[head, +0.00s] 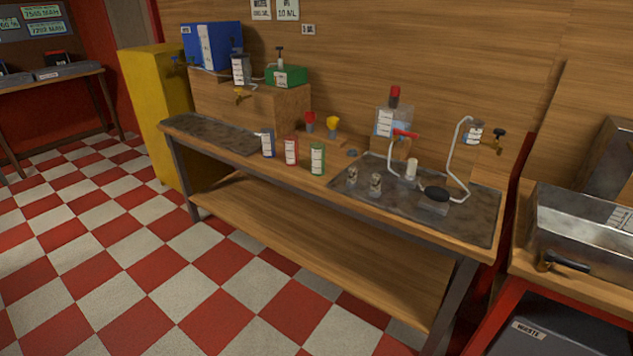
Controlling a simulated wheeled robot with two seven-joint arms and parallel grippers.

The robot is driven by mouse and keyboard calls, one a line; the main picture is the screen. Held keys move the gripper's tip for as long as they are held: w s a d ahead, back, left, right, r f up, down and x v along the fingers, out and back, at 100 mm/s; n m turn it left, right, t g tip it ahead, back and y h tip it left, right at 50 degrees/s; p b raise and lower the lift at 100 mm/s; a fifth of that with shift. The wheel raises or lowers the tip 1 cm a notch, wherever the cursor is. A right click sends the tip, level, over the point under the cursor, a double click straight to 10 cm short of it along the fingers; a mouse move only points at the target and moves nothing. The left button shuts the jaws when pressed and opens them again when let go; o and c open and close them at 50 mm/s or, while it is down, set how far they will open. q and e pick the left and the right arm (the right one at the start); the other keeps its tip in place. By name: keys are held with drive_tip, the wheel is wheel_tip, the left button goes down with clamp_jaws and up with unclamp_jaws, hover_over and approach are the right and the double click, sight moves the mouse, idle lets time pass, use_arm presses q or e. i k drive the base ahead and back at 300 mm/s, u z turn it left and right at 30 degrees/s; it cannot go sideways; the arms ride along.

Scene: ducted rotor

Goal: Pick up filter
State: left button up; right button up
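I cannot tell for sure which thing is the filter; no readable label names it. A small white cylinder (411,169) stands upright on the dark right-hand mat (470,222) of the workbench. Two small clear jars with dark contents, a left one (352,175) and a right one (375,185), stand on the same mat, in front and to the left of the cylinder. A black rounded piece (437,194) on a small block is to the right of the cylinder. Neither of my grippers is in view.
Blue (267,144), red (291,151) and green (317,159) labelled cans stand mid-bench. A clear tank (393,122) with a red valve and bent white tubes rises behind the mat. A metal sink (580,235) is at right. The left mat (215,133) and checkered floor (180,270) are clear.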

sight(352, 173)
drive_tip(key=u, duration=0.5)
drive_tip(key=i, duration=1.1)
drive_tip(key=u, duration=0.2)
